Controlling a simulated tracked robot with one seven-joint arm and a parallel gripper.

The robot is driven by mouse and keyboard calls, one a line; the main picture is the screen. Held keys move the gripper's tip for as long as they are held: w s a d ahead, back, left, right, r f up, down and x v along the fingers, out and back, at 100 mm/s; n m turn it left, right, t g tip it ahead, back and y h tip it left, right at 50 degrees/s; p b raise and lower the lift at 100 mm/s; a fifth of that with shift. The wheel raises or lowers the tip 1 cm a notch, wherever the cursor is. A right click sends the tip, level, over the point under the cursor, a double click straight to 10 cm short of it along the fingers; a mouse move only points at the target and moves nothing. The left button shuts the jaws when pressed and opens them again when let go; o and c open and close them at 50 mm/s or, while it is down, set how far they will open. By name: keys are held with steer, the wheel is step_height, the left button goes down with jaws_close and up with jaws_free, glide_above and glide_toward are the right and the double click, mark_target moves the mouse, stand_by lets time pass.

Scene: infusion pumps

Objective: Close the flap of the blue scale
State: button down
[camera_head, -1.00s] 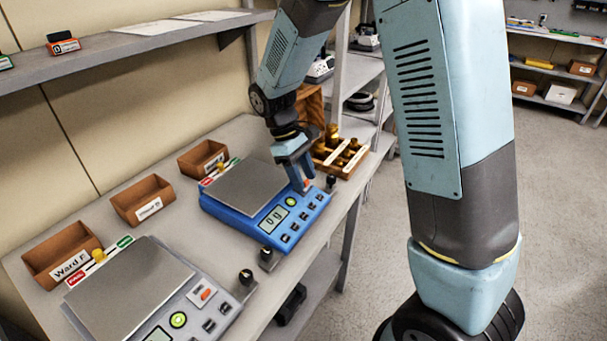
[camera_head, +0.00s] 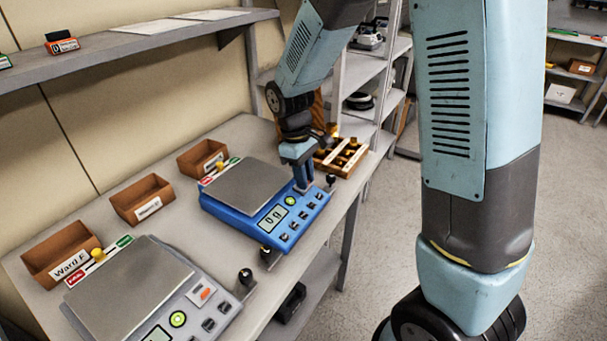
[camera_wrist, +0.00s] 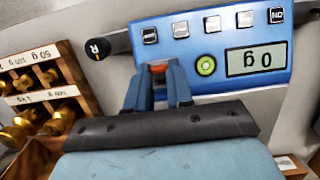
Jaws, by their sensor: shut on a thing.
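The blue scale (camera_head: 232,223) stands on the bench, with a grey pan (camera_head: 246,187) and a display reading 0 g. It also shows in the wrist view (camera_wrist: 215,75), with its green-ringed button, display and row of keys. My gripper (camera_head: 304,187) points down at the far right end of the scale's front panel. In the wrist view its two fingers (camera_wrist: 159,72) are close together, with an orange-red part between their tips. They are shut on a small part there, seemingly the flap; its outline and angle are mostly hidden by the fingers.
A grey scale (camera_head: 130,285) stands nearer on the left. Brown bins (camera_head: 141,198) line the wall side. A wooden weight rack (camera_head: 342,157) stands just beyond the blue scale. Black knobs (camera_head: 331,180) stick up along the bench's front edge. A shelf (camera_head: 130,45) hangs above.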

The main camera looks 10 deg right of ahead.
steer(key=shift+s+d+f+t+y, duration=0.15)
steer(key=shift+t+y, duration=0.2)
steer(key=shift+y, duration=0.1)
steer(key=shift+s+d+f+t+y, duration=0.1)
steer(key=shift+f+t+y, duration=0.05)
steer(key=shift+t+y, duration=0.25)
steer(key=c, duration=1)
jaws_free()
steer(key=shift+r, duration=0.15)
step_height(320, 180, up, 14)
steer(key=shift+f, duration=0.25)
